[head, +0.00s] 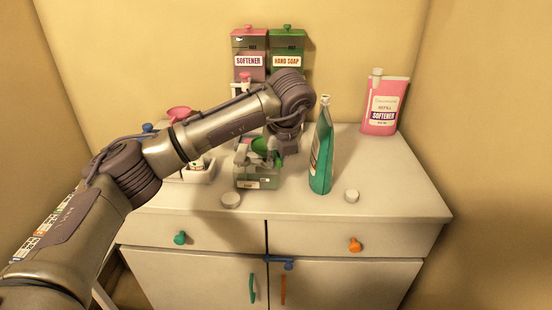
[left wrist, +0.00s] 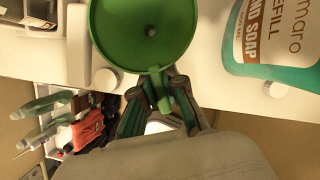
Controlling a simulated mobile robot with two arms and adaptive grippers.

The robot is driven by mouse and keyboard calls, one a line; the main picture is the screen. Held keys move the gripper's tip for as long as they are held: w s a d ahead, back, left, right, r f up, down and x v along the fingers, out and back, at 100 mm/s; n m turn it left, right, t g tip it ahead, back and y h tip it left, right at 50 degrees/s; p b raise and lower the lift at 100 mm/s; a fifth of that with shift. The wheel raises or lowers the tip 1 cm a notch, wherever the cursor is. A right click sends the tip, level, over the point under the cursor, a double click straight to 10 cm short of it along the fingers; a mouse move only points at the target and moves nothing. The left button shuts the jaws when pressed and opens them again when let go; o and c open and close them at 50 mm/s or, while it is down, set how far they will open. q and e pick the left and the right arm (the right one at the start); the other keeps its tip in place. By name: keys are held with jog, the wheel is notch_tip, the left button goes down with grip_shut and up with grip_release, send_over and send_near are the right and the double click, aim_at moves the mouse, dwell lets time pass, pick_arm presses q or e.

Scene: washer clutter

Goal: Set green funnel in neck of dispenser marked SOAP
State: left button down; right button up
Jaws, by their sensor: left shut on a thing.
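The green funnel (head: 260,146) is in my left gripper (head: 268,158), over the small clear dispenser (head: 257,183) with a greenish content on the counter. The dispenser's front label is too small to read surely. In the left wrist view the funnel (left wrist: 130,28) shows its open bowl, with a dark hole at its middle. My left gripper (left wrist: 163,98) is shut on the funnel's side tab. The funnel's spout and the dispenser's neck are hidden, so I cannot tell whether they touch. My right gripper is in neither view.
A tall teal hand soap refill bottle (head: 321,155) stands close right of the dispenser. White caps (head: 231,200) (head: 352,196) lie near the front edge. A pink softener refill (head: 384,105) stands back right. Wall dispensers (head: 249,62) (head: 287,62) hang behind; a pink funnel (head: 179,113) is left.

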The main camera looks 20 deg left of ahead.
pick_arm(q)
jog(key=c, duration=1.2)
grip_release()
jog(key=shift+o, duration=0.2)
